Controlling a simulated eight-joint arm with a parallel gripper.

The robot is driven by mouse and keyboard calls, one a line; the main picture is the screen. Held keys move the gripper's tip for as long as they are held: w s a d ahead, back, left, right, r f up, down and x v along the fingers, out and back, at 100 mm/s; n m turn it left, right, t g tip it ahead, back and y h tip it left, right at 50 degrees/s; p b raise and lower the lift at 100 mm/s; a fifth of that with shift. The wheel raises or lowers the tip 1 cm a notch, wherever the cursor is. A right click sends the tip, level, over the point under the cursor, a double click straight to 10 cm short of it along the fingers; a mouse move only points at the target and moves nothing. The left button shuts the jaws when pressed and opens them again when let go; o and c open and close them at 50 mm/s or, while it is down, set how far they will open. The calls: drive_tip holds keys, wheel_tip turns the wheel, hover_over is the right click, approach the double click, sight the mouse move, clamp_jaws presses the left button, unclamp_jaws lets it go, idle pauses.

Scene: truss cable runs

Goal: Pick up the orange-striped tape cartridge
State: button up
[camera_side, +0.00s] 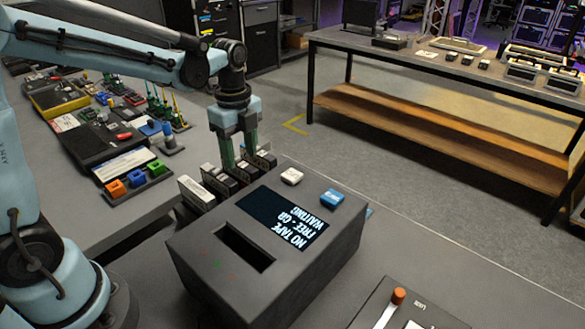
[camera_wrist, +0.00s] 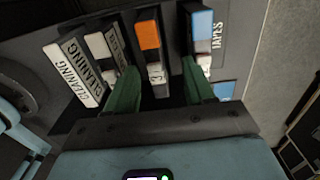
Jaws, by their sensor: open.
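The orange-striped tape cartridge (camera_wrist: 148,36) stands in a rack in the wrist view, its orange band at the top and a pale label below. My gripper (camera_wrist: 160,68) is open, with one green finger on each side of this cartridge's lower part. I cannot tell whether either finger touches it. In the side view my gripper (camera_side: 240,160) points down into the row of cartridges behind the grey tape machine. The orange stripe cannot be made out there.
White cartridges marked CLEANING (camera_wrist: 75,72) stand left of it, and a blue-striped cartridge (camera_wrist: 202,28) stands close on the right. The tape machine (camera_side: 270,240), with a dark slot and a screen, stands in front. A cluttered bench (camera_side: 100,130) lies at the left.

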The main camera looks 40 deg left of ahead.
sight(239, 161)
drive_tip(key=shift+s+a+f, duration=0.1)
drive_tip(key=shift+s+f, duration=0.05)
drive_tip(key=shift+f, duration=1.2)
drive_tip(key=shift+s+f, duration=0.15)
drive_tip(key=shift+f, duration=1.2)
clamp_jaws()
